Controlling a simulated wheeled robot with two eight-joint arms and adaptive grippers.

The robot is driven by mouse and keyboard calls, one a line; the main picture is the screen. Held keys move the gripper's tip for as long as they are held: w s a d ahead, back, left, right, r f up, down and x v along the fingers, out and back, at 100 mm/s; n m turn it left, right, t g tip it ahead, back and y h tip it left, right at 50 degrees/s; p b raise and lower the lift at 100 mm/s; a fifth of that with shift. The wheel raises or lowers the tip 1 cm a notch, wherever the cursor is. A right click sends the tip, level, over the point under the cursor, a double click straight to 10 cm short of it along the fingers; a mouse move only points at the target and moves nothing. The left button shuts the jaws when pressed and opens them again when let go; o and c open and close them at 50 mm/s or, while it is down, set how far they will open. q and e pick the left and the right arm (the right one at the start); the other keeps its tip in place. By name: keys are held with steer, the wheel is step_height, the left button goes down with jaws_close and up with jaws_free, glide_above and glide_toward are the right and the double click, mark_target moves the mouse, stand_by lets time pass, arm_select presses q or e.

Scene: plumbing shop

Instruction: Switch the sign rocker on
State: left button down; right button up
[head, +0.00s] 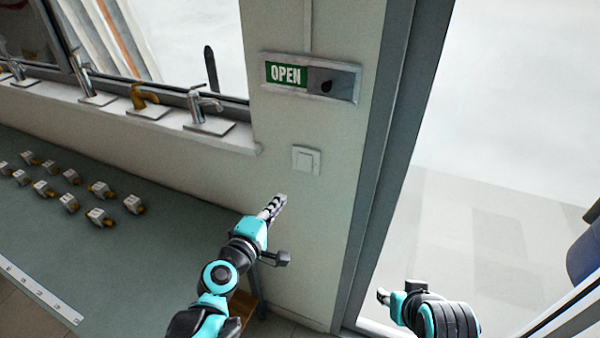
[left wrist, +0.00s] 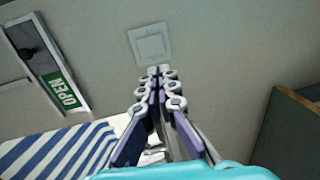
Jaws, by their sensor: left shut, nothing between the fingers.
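The sign rocker (head: 306,160) is a white square switch on the pale wall, below the green and grey OPEN sign (head: 287,75). The rocker also shows in the left wrist view (left wrist: 150,44), just beyond my fingertips. My left gripper (head: 277,200) is shut and empty, below and a little left of the rocker in the head view. I cannot tell whether its tips touch the wall; they look apart from the rocker. My right gripper (head: 383,295) is at the lower right, in front of the glass door; its fingers are too small to read.
A window sill (head: 150,118) with several taps runs along the left. Below it is a grey-green counter (head: 130,270) with several small fittings. A dark door frame (head: 385,150) stands right of the rocker. The wall around the rocker is clear.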

mark_target(304, 169)
arm_select(q)
steer(key=b+x, duration=0.3)
steer(key=x, duration=1.1)
steer(key=shift+w+d+f, duration=0.15)
steer(key=shift+w, duration=0.2)
steer(key=shift+b, duration=0.3)
